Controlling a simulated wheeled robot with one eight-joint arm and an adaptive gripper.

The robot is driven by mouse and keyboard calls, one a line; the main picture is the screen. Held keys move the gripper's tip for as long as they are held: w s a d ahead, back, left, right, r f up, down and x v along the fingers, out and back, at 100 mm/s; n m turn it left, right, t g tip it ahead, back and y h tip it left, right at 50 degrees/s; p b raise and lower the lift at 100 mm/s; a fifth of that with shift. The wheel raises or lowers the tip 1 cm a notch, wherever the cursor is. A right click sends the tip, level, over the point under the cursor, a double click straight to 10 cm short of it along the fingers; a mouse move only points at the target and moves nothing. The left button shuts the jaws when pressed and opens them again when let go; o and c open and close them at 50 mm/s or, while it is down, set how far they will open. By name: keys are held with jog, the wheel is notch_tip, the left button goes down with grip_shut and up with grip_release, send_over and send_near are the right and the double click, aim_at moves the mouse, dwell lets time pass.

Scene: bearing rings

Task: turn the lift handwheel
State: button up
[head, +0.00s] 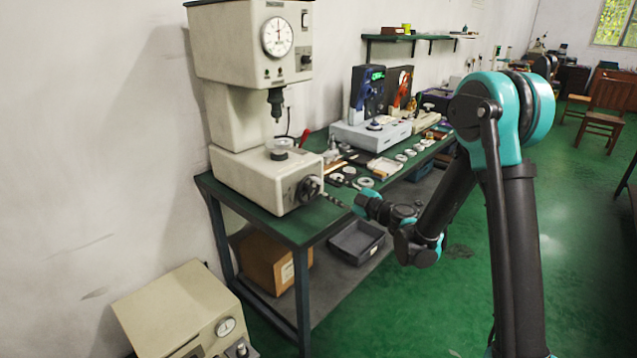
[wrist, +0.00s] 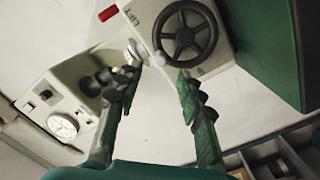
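The lift handwheel (head: 309,188) is a black spoked wheel on the front of the cream bench machine (head: 250,175). In the wrist view the handwheel (wrist: 185,37) is at the top, with the word LIFT beside it. My gripper (head: 331,198) is close in front of the wheel in the head view. In the wrist view my gripper (wrist: 158,66) has its two fingers apart, with nothing held between them. The fingertips reach toward the wheel's lower edge; I cannot tell whether they touch it.
The machine stands on a green-topped bench (head: 289,228). Several rings and small parts lie right of it, near a grey device (head: 370,135). A cardboard box (head: 272,262) and a dark tray (head: 357,242) sit on the lower shelf. Another cream machine (head: 183,312) stands front left.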

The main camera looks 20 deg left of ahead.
aim_at(321, 182)
jog(key=x, duration=0.7)
jog(key=shift+w+a, duration=0.1)
jog(key=shift+a, duration=0.15)
grip_shut()
